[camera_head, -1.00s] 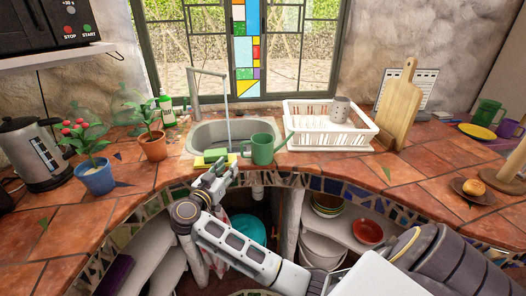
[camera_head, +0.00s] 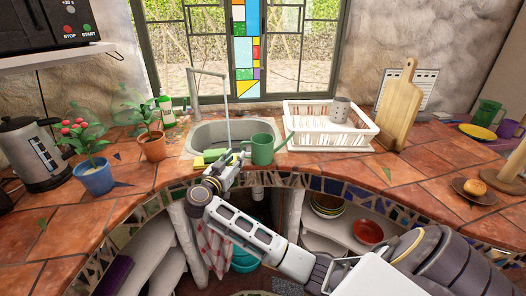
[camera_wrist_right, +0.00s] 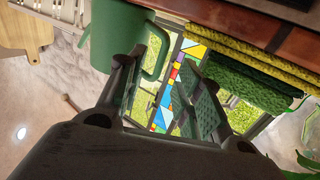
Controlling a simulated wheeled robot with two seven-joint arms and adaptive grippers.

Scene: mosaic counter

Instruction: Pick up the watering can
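The green watering can (camera_head: 263,149) stands upright on the tiled counter in front of the sink, its thin spout pointing up to the right. My right gripper (camera_head: 238,160) is at the counter's front edge, just left of the can, on its handle side. In the right wrist view, the can (camera_wrist_right: 116,38) is at upper left, with its looped handle toward the middle. The right gripper's two fingers (camera_wrist_right: 163,88) are spread apart, and the handle's end shows near the left finger. Contact cannot be told. My left gripper is out of view.
Yellow and green sponges (camera_wrist_right: 245,75) lie close on the gripper's other side. Behind are the sink (camera_head: 205,132) with its faucet and a white dish rack (camera_head: 340,143). Potted plants stand at left; a cutting board (camera_head: 398,108) leans at right.

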